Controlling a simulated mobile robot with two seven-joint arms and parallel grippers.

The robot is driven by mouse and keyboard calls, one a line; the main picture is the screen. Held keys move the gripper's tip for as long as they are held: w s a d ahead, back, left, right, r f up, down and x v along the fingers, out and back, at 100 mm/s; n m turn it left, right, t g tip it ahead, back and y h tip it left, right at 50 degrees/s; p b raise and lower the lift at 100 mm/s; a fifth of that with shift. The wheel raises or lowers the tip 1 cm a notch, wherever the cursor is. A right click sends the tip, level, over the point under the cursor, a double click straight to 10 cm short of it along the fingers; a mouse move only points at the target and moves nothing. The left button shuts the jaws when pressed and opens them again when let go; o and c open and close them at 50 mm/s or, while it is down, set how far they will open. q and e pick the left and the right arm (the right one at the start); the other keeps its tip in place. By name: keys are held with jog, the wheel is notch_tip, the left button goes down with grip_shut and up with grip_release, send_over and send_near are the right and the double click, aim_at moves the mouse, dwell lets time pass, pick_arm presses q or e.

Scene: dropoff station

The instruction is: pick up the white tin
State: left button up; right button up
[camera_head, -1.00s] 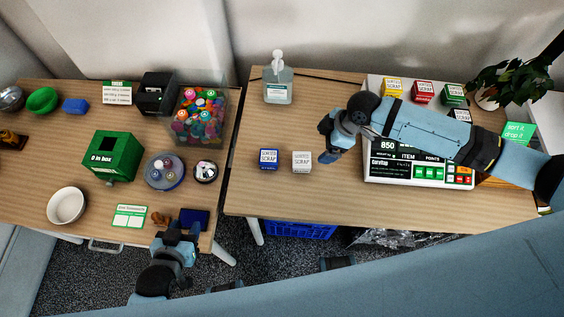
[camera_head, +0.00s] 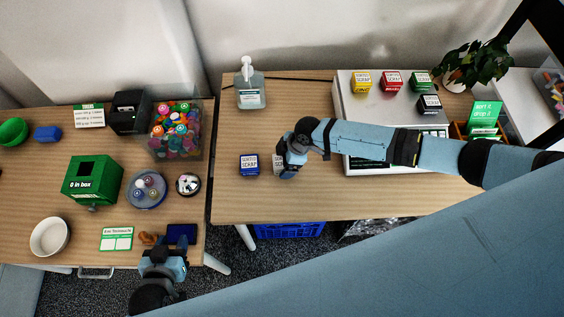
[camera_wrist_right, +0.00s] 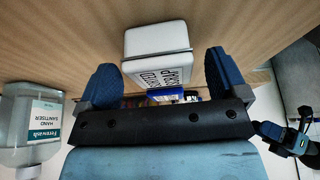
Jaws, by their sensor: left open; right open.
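The white tin (camera_head: 278,163) stands on the right-hand table, just right of the blue tin (camera_head: 249,165). In the head view my right gripper (camera_head: 286,172) covers most of it. In the right wrist view the white tin (camera_wrist_right: 158,52) lies ahead, between the two blue fingertips and a little beyond them. My right gripper (camera_wrist_right: 164,80) is open with nothing held. A blue strip beyond the tin's lettered side shows in the wrist view. My left gripper (camera_head: 165,248) is open and empty at the front edge of the left table, near the dark blue pad (camera_head: 181,233).
A hand sanitizer bottle (camera_head: 250,88) stands behind the tins. A white scale (camera_head: 352,130) with yellow, red, green and black tins is to the right, under my right arm. A plant (camera_head: 468,68) is at the back right. The table's front is clear.

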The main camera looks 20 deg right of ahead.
jog(key=shift+a+f, duration=0.2)
jog(key=shift+f, duration=0.35)
jog(key=c, duration=1)
jog(key=shift+c, duration=0.6)
jog(key=shift+r, duration=0.15)
